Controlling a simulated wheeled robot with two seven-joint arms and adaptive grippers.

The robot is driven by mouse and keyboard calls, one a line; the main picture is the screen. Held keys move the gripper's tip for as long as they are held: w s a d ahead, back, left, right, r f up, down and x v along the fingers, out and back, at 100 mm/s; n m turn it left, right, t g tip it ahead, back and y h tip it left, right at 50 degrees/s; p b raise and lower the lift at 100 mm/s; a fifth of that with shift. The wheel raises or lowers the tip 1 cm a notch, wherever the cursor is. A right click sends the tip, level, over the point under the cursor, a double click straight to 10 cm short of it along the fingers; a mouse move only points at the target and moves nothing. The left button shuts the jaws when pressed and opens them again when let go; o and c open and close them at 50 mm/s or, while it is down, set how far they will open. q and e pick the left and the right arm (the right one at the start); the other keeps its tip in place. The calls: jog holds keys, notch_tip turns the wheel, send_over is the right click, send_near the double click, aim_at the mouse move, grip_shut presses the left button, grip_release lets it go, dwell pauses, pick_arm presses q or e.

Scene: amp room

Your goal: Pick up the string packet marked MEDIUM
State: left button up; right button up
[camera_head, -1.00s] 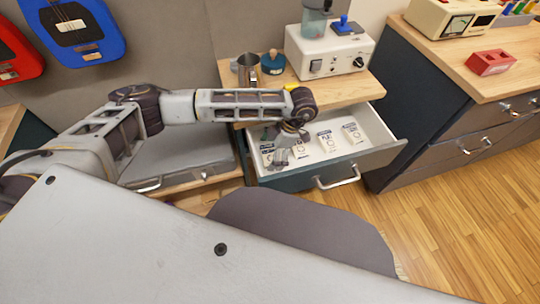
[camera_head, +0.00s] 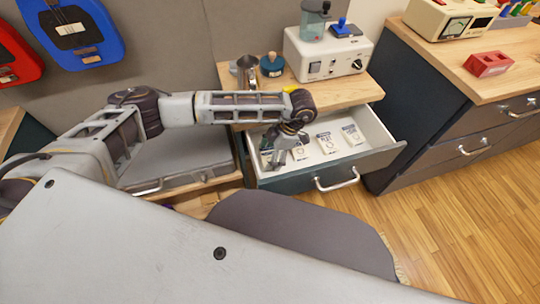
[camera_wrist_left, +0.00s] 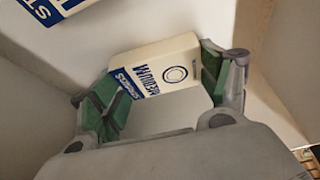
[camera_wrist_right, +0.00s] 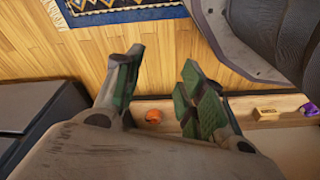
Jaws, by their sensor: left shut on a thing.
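The string packet marked MEDIUM (camera_wrist_left: 153,72) is white with blue lettering and a ring mark. In the left wrist view it sits between the green finger pads of my left gripper (camera_wrist_left: 165,92), which is shut on it. In the head view my left gripper (camera_head: 275,157) is at the left end of the open drawer (camera_head: 330,168), and the held packet is mostly hidden. I cannot tell whether it is clear of the drawer floor. Other white packets (camera_head: 326,142) lie to the right in the drawer. My right gripper (camera_wrist_right: 160,88) is open and empty, away from the drawer.
Another packet (camera_wrist_left: 46,10) lies close by in the left wrist view. Drawer walls surround my left gripper. Wooden floor lies right of the drawer.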

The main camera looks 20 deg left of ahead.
pick_arm(q)
jog(key=shift+r, duration=0.15)
jog(key=shift+r, duration=0.55)
jog(key=s, duration=0.1)
jog(key=s+d, duration=0.2)
jog(key=shift+s+d+r+p, duration=0.15)
jog(key=shift+r+p, duration=0.1)
jog(key=shift+p, duration=0.1)
notch_tip(320, 180, up, 13)
jog(key=p, duration=0.1)
jog(key=shift+p, duration=0.35)
pick_arm(e)
notch_tip(320, 180, down, 7)
jog(key=s+d, duration=0.1)
jog(key=d, duration=0.1)
jog(key=shift+s+d, duration=0.15)
jog(key=shift+s, duration=0.25)
